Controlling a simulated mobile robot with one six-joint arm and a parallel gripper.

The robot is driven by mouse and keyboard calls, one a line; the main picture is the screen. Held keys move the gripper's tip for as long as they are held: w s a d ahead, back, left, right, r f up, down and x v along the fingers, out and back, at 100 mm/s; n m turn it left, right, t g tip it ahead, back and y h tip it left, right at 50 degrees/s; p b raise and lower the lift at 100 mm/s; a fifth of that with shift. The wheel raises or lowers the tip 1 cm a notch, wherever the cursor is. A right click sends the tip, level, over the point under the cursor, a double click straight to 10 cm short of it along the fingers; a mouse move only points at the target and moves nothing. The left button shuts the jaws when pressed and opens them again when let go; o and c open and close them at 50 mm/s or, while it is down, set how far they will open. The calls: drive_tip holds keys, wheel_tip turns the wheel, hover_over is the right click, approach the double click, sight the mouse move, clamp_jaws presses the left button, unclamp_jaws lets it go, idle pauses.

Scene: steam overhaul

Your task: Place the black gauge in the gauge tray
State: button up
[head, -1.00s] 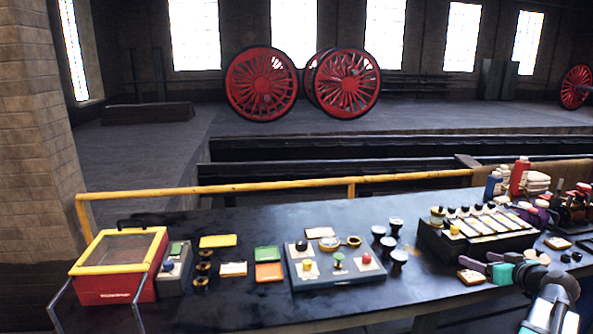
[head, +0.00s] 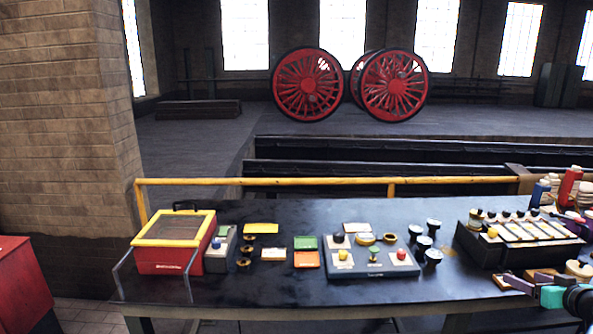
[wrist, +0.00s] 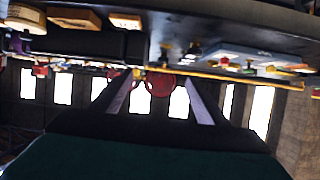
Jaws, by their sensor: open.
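Several small black pieces with pale tops, which look like black gauges (head: 433,256), stand in a cluster on the dark bench in the head view. I cannot tell which one is the task's gauge. Left of them is a blue-grey tray (head: 372,272) with black, yellow, green and red knobs on pale squares; I cannot tell whether it is the gauge tray. My gripper (head: 522,286) is at the lower right edge, right of the black pieces and apart from them. In the wrist view, its two fingers (wrist: 157,88) are spread and empty, and the scene appears upside down.
A red box with a yellow-framed lid (head: 173,268) stands at the bench's left. Green and orange plates (head: 306,259) lie between it and the tray. A black rack (head: 484,251) and bottles (head: 570,186) stand at the right. A yellow rail (head: 330,181) runs behind the bench.

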drive_tip(key=w+a+f+g+y+b, duration=0.2)
drive_tip(key=w+a+f+g, duration=0.1)
drive_tip(key=a+f, duration=1.05)
drive_tip(key=w+a+f+g+y+b, duration=0.1)
drive_tip(key=w+a+f+g+y, duration=0.15)
drive_tip(key=a+f, duration=1.05)
drive_tip(key=s+a+f+g+b, duration=0.1)
drive_tip(key=s+a+f+g, duration=0.25)
drive_tip(key=a+f, duration=0.45)
drive_tip(key=s+a+f+g+b, duration=0.15)
drive_tip(key=s+a+f, duration=0.3)
drive_tip(key=f, duration=0.75)
drive_tip(key=s+a+f+g+h+b, duration=0.1)
drive_tip(key=s+a+f+g, duration=0.3)
drive_tip(key=s, duration=0.8)
drive_tip(key=s+a+f+n+g+h+b, duration=0.1)
drive_tip(key=s+a+f+g, duration=0.3)
drive_tip(key=s+a+f, duration=0.5)
drive_tip(key=s+f+h+b, duration=0.1)
drive_tip(key=s+f, duration=0.2)
drive_tip(key=f, duration=0.1)
drive_tip(key=shift+f, duration=0.3)
